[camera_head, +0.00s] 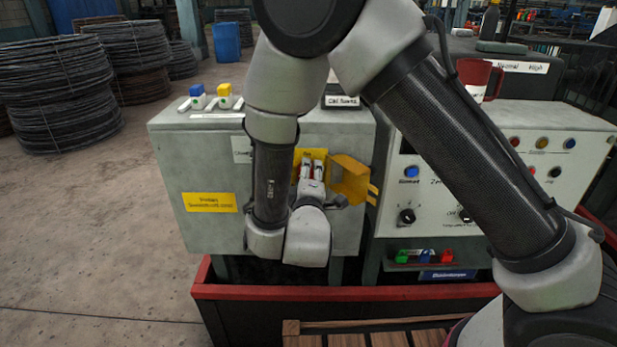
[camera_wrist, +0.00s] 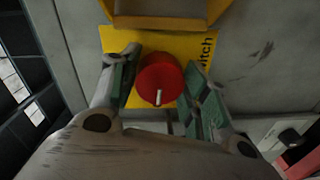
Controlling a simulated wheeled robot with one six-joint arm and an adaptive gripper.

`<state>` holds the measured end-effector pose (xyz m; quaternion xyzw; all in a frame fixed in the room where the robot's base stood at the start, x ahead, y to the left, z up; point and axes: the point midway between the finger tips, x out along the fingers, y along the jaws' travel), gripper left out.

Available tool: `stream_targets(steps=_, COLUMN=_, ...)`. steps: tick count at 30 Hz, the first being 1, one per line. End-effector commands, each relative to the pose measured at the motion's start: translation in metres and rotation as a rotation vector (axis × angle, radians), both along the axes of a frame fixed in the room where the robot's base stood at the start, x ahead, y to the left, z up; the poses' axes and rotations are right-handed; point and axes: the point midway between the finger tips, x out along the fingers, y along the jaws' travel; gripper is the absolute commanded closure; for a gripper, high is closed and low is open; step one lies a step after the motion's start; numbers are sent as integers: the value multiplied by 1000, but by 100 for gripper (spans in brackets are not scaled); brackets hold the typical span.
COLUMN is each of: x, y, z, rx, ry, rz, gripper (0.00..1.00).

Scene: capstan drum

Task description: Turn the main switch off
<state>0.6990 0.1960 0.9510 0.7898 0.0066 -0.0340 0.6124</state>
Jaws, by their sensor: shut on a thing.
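The main switch is a red round knob (camera_wrist: 161,80) on a yellow plate (camera_wrist: 128,40) whose printed word is partly visible. A white mark on the knob lies near its lower edge in the wrist view. My gripper (camera_wrist: 163,84) has its green-padded fingers on either side of the knob and is shut on it. In the head view, my gripper (camera_head: 312,172) reaches the front of the grey cabinet (camera_head: 200,160), and its fingers hide most of the knob. A yellow cover (camera_head: 349,179) stands swung open to the right of the gripper.
A control panel (camera_head: 435,190) with buttons and dials stands right of the cabinet. A red-edged base (camera_head: 240,291) runs below. Wire coils (camera_head: 60,95) stand far left; the floor before them is clear.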

Motion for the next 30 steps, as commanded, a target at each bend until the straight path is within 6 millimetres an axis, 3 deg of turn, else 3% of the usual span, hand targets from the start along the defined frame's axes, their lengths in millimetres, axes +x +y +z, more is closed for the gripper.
stream_targets(steps=21, x=0, y=1, z=0, rx=-72, ry=4, rz=2, gripper=78)
stream_targets(steps=22, x=0, y=1, z=0, rx=-72, ry=4, rz=2, gripper=48)
stream_targets(steps=24, x=0, y=0, z=0, rx=-71, ry=4, rz=2, gripper=36)
stream_targets(steps=25, x=0, y=0, z=0, rx=-71, ry=4, rz=2, gripper=32)
stream_targets(steps=30, x=0, y=0, z=0, rx=-70, ry=3, rz=1, gripper=32)
